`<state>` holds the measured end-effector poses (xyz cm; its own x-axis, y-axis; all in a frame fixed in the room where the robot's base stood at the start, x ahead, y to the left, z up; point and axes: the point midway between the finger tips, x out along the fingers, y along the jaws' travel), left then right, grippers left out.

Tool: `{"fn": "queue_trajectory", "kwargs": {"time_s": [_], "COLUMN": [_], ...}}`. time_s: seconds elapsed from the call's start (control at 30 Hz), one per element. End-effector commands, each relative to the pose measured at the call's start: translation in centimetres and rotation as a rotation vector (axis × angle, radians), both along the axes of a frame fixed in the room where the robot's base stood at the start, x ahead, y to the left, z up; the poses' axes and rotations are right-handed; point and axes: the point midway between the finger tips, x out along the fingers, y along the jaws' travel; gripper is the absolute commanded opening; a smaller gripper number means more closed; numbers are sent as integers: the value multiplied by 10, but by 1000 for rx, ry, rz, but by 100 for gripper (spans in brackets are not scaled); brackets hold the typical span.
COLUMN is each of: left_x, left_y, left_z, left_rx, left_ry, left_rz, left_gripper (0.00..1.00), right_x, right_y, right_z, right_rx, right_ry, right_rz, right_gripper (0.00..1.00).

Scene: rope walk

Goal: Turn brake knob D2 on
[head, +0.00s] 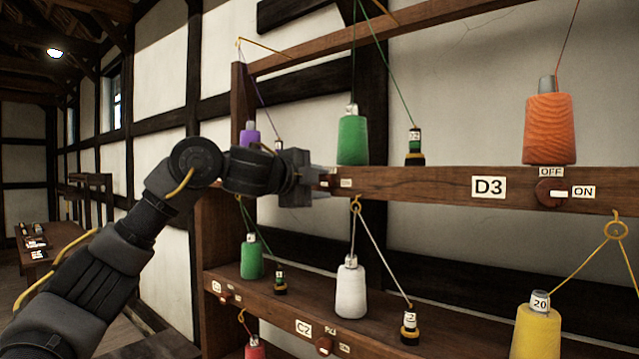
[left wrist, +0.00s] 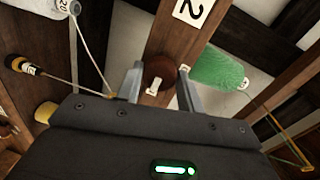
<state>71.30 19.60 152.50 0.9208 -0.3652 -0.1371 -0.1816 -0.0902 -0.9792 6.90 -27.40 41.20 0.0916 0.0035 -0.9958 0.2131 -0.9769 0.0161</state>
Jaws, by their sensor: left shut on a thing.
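The brake knob D2 is a round brown knob on the upper shelf rail. In the head view it shows as a small part (head: 328,182) just right of my left gripper (head: 316,181). In the left wrist view the knob (left wrist: 167,76) sits between the two grey fingers of my left gripper (left wrist: 161,86), which is shut on it. A white pointer shows on the knob's face, but I cannot tell its setting. A plate ending in "2" (left wrist: 191,10) is on the rail beside it; the head view hides this plate behind the gripper. My right gripper is not in view.
Brake knob D3 (head: 549,191) is farther right on the rail, its white pointer toward ON. Green (head: 352,139) and orange (head: 549,128) spools stand above the rail. A white spool (head: 350,291) stands below, with thin yarns running up from several spools.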

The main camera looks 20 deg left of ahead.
Motion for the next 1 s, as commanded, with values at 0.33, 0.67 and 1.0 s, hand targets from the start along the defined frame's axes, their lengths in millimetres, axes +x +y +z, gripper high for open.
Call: {"fn": "queue_trajectory", "kwargs": {"time_s": [0.33,0.67,1.0], "left_x": [1,0,-8], "left_y": [-1,0,3], "left_z": [-3,-2,0], "left_rx": [15,13,9], "left_ry": [1,0,-6], "left_rz": [-1,0,-1], "left_gripper": [14,58,58], "right_x": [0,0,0], "right_y": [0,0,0], "right_z": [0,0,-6], "right_rx": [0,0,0], "right_ry": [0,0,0], "right_rz": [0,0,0], "right_gripper": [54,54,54]}}
